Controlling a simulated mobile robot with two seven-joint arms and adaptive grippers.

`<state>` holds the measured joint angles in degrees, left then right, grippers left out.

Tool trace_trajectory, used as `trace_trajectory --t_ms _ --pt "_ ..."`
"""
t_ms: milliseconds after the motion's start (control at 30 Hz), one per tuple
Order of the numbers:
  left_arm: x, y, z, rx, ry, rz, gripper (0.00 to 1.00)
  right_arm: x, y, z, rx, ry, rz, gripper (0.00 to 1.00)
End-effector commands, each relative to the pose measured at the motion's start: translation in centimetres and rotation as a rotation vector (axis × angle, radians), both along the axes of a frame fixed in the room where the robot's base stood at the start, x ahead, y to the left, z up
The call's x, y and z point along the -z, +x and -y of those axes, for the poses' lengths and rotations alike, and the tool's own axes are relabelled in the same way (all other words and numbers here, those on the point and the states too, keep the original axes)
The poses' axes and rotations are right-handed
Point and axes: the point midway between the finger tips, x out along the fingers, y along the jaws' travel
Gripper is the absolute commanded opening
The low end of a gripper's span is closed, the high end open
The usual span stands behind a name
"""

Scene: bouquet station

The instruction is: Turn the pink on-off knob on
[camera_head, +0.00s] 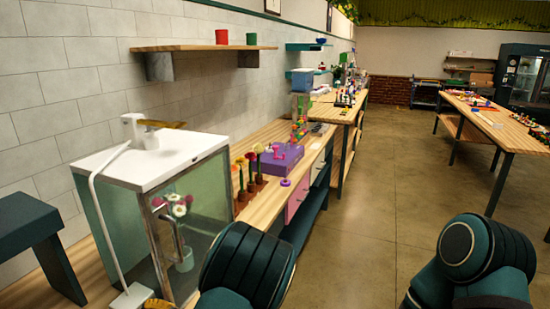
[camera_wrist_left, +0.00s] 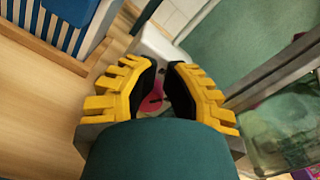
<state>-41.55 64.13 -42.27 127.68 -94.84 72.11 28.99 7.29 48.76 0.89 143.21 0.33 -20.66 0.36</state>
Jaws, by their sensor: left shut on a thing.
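A white box (camera_head: 130,297) sits at the lower left of the head view, at the foot of a white hose that comes down from the sink top. In the left wrist view the white box (camera_wrist_left: 160,45) carries the pink knob (camera_wrist_left: 152,98), seen between my black-padded yellow fingers. My left gripper (camera_wrist_left: 162,92) is shut on the knob, which is mostly hidden by the fingers. In the head view only a yellow bit of the left gripper (camera_head: 158,303) shows at the bottom edge, and the knob is hidden. My right gripper is out of view.
A sink unit with a white top (camera_head: 150,155) and glass walls stands right beside the box; a vase of flowers (camera_head: 180,215) is inside. A dark stool (camera_head: 30,225) is at left. Potted flowers (camera_head: 250,180) and a purple box (camera_head: 280,160) stand on the bench behind.

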Motion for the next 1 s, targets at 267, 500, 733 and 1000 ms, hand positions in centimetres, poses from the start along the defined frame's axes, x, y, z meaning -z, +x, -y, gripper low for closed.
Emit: trace_trajectory --t_ms 267,500,733,1000 --pt "0.5 0.5 0.7 0.022 -0.017 -0.004 0.0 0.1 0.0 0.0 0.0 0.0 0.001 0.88" --pt "0.0 0.4 0.7 0.023 -0.017 -0.004 0.0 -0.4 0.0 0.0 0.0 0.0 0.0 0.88" --pt "-0.3 0.1 1.0 0.021 -0.016 -0.005 0.0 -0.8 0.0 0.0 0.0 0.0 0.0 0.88" --pt "-0.4 -1.1 3.4 0.016 -0.011 -0.004 0.0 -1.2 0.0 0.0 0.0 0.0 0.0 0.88"
